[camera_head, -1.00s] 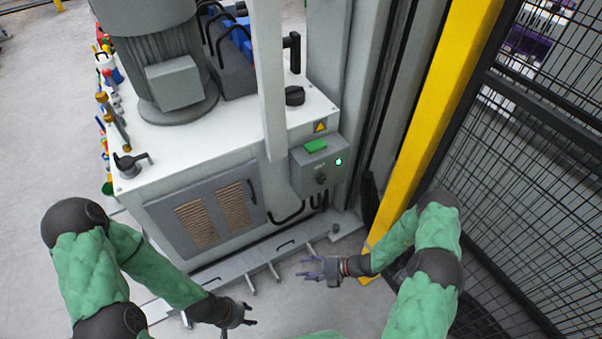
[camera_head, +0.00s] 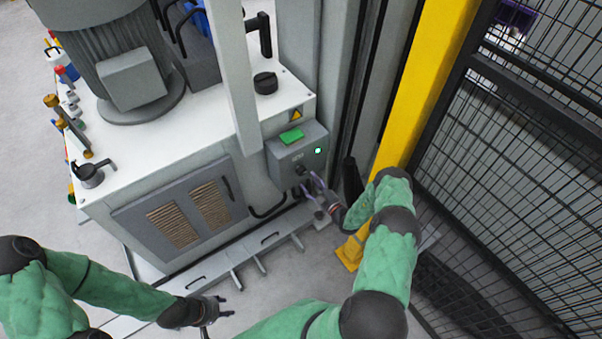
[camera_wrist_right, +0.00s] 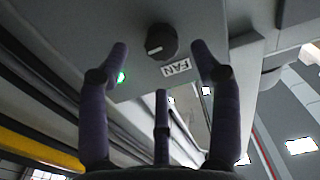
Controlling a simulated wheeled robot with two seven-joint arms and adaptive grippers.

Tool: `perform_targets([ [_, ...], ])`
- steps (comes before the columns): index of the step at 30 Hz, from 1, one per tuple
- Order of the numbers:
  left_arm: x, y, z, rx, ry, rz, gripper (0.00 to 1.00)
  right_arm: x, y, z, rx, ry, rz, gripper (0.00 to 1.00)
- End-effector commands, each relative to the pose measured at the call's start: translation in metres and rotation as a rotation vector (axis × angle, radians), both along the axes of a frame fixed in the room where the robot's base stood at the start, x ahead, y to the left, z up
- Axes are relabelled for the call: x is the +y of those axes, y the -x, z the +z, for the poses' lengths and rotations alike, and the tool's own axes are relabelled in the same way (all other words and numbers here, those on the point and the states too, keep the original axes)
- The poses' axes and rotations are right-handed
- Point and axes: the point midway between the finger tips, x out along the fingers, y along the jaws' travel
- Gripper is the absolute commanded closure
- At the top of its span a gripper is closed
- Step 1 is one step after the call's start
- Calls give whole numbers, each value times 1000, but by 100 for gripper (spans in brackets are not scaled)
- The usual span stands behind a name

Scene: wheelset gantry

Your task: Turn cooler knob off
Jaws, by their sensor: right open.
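The cooler knob is a round black knob (camera_wrist_right: 161,41) with a pale pointer mark, beside a FAN label (camera_wrist_right: 176,67) in the right wrist view. It sits on the grey control box (camera_head: 286,153) of the white machine, and a green light (camera_head: 318,150) is lit on that box. My right gripper (camera_head: 312,185) is open just in front of the box. In the wrist view its purple fingers (camera_wrist_right: 160,75) spread below and either side of the knob, apart from it. My left gripper (camera_head: 222,306) hangs low over the floor, empty; its fingers look spread.
A yellow post (camera_head: 425,85) and a black mesh fence (camera_head: 515,190) stand close to my right arm. A grey vertical column (camera_head: 237,80) rises left of the control box. The vented cabinet (camera_head: 180,212) fills the machine's front.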

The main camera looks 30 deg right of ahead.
Motion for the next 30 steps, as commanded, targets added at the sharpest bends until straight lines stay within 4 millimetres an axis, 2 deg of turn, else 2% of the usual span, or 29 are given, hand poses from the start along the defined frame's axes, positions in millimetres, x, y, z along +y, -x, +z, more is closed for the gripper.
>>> perform_targets([
  [1,0,0,-5,0,0,0,60,3,-11,-2,-2,2,4,36],
  [6,0,0,-13,0,0,0,60,6,-39,-2,-1,2,4,36],
  [12,0,0,-18,0,0,0,60,7,-60,-1,1,1,3,36],
  [24,0,0,-19,0,0,0,60,8,-67,0,1,1,2,36],
  [26,0,0,-19,0,0,0,60,8,-67,0,1,1,2,50],
  [30,0,0,-19,0,0,0,60,8,-66,0,1,1,3,90],
])
